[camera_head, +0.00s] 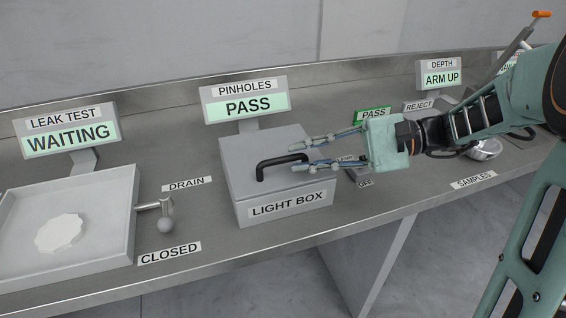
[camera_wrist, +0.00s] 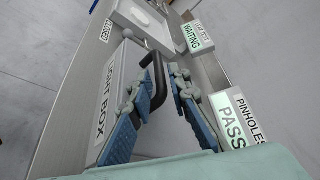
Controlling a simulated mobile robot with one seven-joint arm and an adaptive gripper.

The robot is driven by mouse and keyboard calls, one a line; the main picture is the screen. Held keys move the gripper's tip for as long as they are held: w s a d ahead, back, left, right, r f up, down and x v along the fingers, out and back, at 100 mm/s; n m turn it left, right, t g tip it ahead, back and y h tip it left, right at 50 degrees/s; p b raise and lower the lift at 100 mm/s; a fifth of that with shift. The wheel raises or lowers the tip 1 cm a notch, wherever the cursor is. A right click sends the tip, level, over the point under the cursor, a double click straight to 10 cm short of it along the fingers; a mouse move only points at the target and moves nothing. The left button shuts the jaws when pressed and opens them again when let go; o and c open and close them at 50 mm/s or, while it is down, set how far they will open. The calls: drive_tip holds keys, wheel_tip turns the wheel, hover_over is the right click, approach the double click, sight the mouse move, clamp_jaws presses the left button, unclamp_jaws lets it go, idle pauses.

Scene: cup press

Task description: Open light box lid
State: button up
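The light box (camera_head: 290,206) is a grey box on the metal counter, with its lid (camera_head: 235,152) shut. A black bar handle (camera_head: 261,171) stands up from the lid. My gripper (camera_head: 292,157) is open over the right part of the lid, its two fingers pointing left at the handle. In the wrist view, the handle (camera_wrist: 158,82) shows between the spread fingers, one on each side. I cannot tell whether either finger touches it. The "PINHOLES" sign (camera_head: 246,100) behind the box reads "PASS".
Left stands the leak test tray (camera_head: 118,215) with a white disc (camera_head: 60,233), and a drain lever (camera_head: 166,217) marked "CLOSED". A "WAITING" sign (camera_head: 68,132) is behind it. Right of the box are PASS (camera_head: 373,114) and REJECT (camera_head: 419,106) labels, partly near my arm.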

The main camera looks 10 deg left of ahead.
sight(293, 158)
drive_tip(key=shift+x, duration=2.15)
drive_tip(key=shift+c, duration=0.4)
clamp_jaws()
